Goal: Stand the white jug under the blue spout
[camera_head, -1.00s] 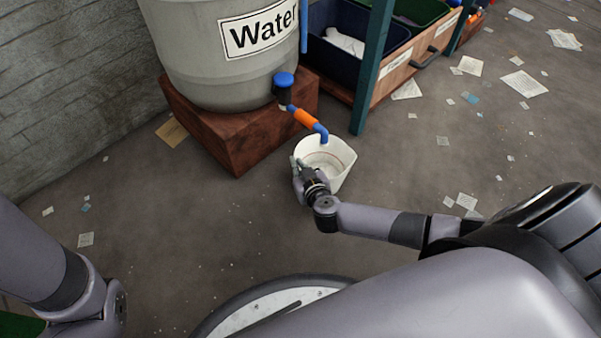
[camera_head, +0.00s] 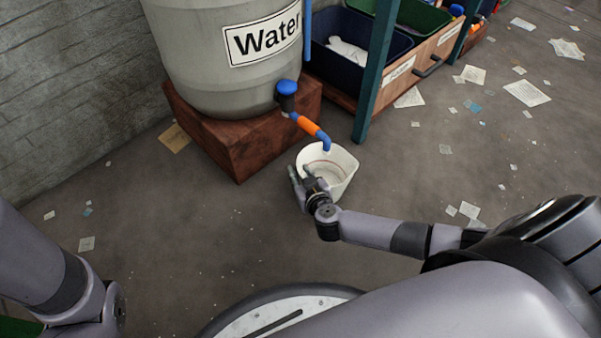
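The white jug (camera_head: 342,164) stands upright on the floor, its open top facing up. The blue end of the spout (camera_head: 325,143) is over the jug's far rim. The spout has an orange sleeve and comes from the tap of the grey water barrel (camera_head: 205,65). My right gripper (camera_head: 300,171) is at the near left side of the jug, its fingers apart. The jug's handle is not clearly seen, and the gripper hides part of the jug's near side. Only my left arm shows at the left edge; its gripper is out of view.
The barrel stands on a reddish-brown block (camera_head: 240,150). A teal post (camera_head: 374,75) rises just behind the jug, beside a wooden rack with blue and green bins (camera_head: 345,60). Paper scraps litter the floor at right. The floor left of the jug is mostly clear.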

